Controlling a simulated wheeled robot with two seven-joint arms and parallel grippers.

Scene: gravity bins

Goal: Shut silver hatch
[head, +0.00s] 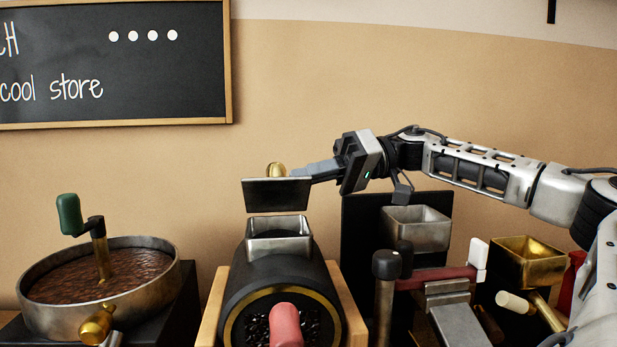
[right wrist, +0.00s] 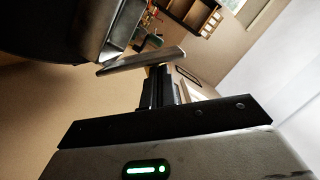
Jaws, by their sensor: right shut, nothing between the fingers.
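A dark flat hatch plate (head: 276,195) with a thin silver edge stands raised above the square silver hopper mouth (head: 280,226) on the black drum, leaving the mouth uncovered. A gold knob (head: 276,169) shows over its top edge. My right gripper (head: 308,170) is shut and empty, with its fingertips at the upper right of the plate, close to the knob; I cannot tell whether they touch. In the right wrist view the plate (right wrist: 140,61) lies just past the fingertips (right wrist: 158,72), with the dark drum (right wrist: 60,30) at upper left. My left gripper is not in view.
A round pan of brown grounds (head: 115,270) with a green-handled crank stands at left. At right are another silver hopper (head: 416,228), a brass hopper (head: 528,262) and a red bar (head: 435,277) under my right arm. The wall behind is clear below the chalkboard (head: 115,65).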

